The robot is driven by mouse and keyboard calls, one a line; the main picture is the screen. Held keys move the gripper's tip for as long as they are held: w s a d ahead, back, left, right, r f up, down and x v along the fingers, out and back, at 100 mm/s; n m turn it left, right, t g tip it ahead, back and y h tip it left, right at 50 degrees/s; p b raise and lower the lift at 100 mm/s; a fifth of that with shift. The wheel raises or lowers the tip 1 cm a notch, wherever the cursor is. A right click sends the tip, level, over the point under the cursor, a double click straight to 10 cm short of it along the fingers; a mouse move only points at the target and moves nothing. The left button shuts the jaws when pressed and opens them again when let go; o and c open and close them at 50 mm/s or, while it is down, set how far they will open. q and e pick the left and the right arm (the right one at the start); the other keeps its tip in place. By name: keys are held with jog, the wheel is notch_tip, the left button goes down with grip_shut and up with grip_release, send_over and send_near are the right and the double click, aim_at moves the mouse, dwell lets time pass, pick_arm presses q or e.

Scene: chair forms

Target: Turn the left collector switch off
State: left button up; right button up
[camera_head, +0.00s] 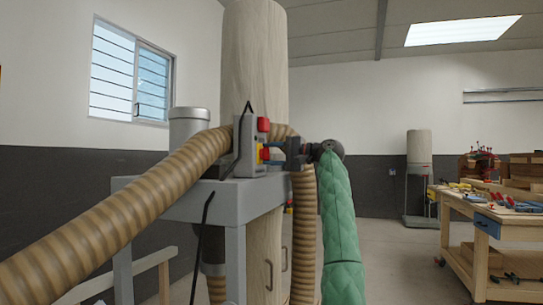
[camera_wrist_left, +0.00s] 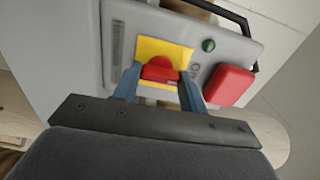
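The collector switch box (camera_head: 244,146) is a grey panel on the collector's metal stand. In the left wrist view its panel (camera_wrist_left: 119,38) carries a yellow plate (camera_wrist_left: 148,47) with a red rotary knob (camera_wrist_left: 160,69). A green button (camera_wrist_left: 208,45) and a larger red block (camera_wrist_left: 229,85) sit to the right. My left gripper (camera_head: 266,153) is right at the panel, and in the wrist view its blue-grey fingers (camera_wrist_left: 158,84) stand apart on either side of the red knob. Small gaps seem to show; contact cannot be told. My right gripper is not in view.
A ribbed tan hose (camera_head: 110,218) crosses at left, and another hangs beside my green-sleeved arm. The tall collector bag (camera_head: 255,60) rises behind the box. A workbench with tools (camera_head: 500,225) stands at right. A second collector (camera_head: 419,165) is at the back. Floor between is clear.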

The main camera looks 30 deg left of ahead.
pick_arm(q)
jog(key=o, duration=0.4)
jog(key=shift+o, duration=0.2)
jog(key=v, duration=0.7)
jog(key=shift+w+d, duration=0.15)
jog(key=shift+d, duration=0.25)
jog(key=shift+f, duration=0.1)
